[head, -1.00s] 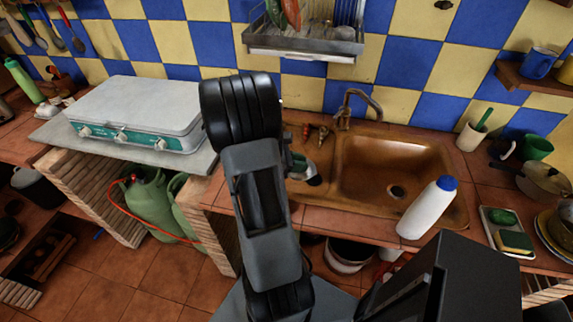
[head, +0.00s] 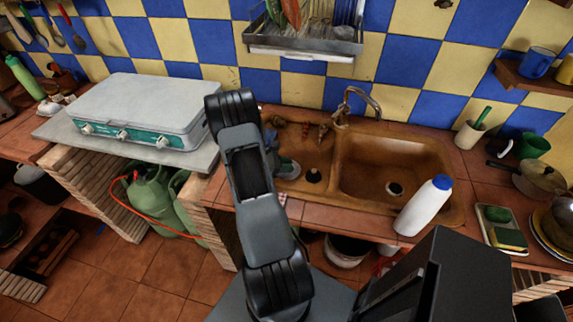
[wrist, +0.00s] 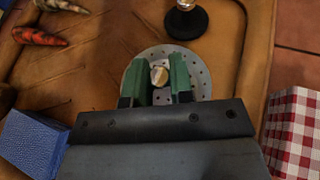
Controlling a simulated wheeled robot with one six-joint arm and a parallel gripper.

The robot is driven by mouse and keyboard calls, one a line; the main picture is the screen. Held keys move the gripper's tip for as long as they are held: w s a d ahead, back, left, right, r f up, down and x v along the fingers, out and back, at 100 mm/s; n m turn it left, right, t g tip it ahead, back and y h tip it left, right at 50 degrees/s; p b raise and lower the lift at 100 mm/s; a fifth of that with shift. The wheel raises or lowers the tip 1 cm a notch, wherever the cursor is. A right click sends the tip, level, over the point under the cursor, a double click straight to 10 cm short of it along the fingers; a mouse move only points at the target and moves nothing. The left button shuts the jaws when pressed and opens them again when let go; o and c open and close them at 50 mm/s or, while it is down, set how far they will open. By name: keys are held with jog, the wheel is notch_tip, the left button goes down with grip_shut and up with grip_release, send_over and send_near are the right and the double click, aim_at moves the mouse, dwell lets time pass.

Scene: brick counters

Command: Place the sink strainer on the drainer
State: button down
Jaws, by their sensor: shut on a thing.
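The sink strainer (wrist: 163,97) is a grey perforated disc with a pale knob. My gripper (wrist: 160,75) has its green fingers shut on that knob. In the head view the strainer (head: 290,169) is at the left part of the copper-brown sink unit, partly hidden by my arm. The drainer (head: 309,156) is the flat section left of the basin, and it also lies under the strainer in the wrist view (wrist: 105,75). I cannot tell whether the disc touches it.
A black plug with a metal knob (wrist: 186,20) stands near the strainer, and red peppers (wrist: 40,36) lie at the back. The basin (head: 390,168) is to the right, with a white bottle (head: 423,207) at its front. A checked cloth (wrist: 294,125) hangs at the front edge.

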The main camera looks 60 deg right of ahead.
jog(key=shift+f, duration=0.15)
jog(key=shift+f, duration=0.15)
jog(key=c, duration=1)
grip_release()
jog(key=shift+w+a+r, duration=0.1)
jog(key=shift+w+r, duration=0.05)
jog(key=shift+r, duration=0.15)
jog(key=b+v, duration=0.2)
jog(key=v, duration=0.8)
jog(key=shift+w+a+b, duration=0.25)
jog(key=shift+w+b, duration=0.05)
jog(key=shift+w, duration=0.05)
jog(key=shift+w+a+r, duration=0.3)
jog(key=shift+a, duration=0.05)
jog(key=s+a+r+m+t+y, duration=0.1)
jog(key=a+r+m+t+y, duration=0.1)
jog(key=a, duration=0.8)
jog(key=s+a+r+m+t+y, duration=0.2)
jog(key=a+r+m+t+y, duration=0.1)
jog(key=a+r+t, duration=0.4)
jog(key=s+a+r+m+t+y, duration=0.1)
jog(key=a+r+m+t+y, duration=0.2)
jog(key=a, duration=1)
notch_tip(320, 180, up, 3)
jog(key=shift+s+a+t+y, duration=0.25)
jog(key=shift+t+y, duration=0.05)
jog(key=shift+t, duration=0.9)
